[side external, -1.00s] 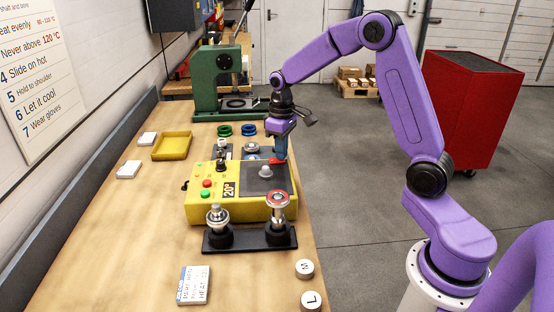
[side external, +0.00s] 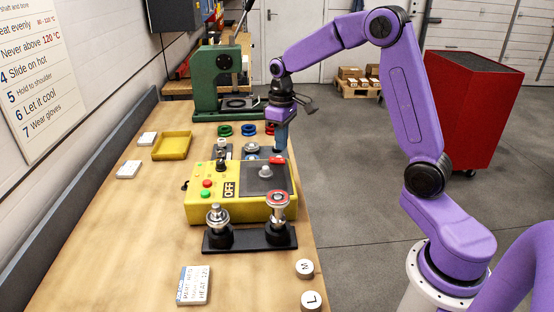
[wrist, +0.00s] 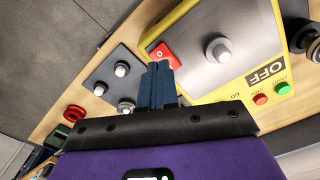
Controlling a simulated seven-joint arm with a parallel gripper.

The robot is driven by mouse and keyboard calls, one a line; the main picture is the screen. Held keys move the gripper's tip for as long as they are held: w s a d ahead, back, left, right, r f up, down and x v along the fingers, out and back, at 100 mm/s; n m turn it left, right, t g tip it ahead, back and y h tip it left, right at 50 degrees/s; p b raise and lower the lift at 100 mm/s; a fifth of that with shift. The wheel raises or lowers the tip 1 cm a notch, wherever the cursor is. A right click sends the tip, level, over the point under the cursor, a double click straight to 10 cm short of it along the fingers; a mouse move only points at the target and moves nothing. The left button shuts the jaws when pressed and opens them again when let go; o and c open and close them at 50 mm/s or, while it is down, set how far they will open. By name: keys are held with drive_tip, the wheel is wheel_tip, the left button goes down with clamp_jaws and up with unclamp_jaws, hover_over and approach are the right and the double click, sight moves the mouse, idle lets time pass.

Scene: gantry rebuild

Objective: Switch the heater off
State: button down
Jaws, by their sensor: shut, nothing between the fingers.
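The heater is a yellow box (side external: 198,206) with a dark top plate, and its display (side external: 230,189) reads OFF. A red switch (side external: 277,160) sits at the far right corner of its top; in the wrist view the red switch (wrist: 162,52) shows a white mark. A grey knob-like part (wrist: 218,50) stands on the dark plate. Green and red buttons (wrist: 260,99) are on the yellow panel. My gripper (side external: 281,150) is shut and empty, just above and behind the red switch. In the wrist view my gripper's fingers (wrist: 158,68) are together, close beside the switch.
A black stand (side external: 250,240) with two metal parts is in front of the heater. A dark plate with metal parts (wrist: 108,80) lies behind it. A green press (side external: 222,85), coloured rings (side external: 236,130) and a yellow tray (side external: 172,146) are farther back.

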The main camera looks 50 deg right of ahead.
sight(281, 160)
drive_tip(key=shift+r, duration=1.7)
drive_tip(key=s+a+n, duration=0.5)
drive_tip(key=s+a, duration=0.8)
drive_tip(key=s, duration=0.2)
drive_tip(key=s+f+n, duration=0.2)
drive_tip(key=s+n, duration=0.2)
drive_tip(key=s, duration=1.3)
drive_tip(key=shift+s+d+f+n, duration=0.2)
drive_tip(key=shift+n, duration=0.1)
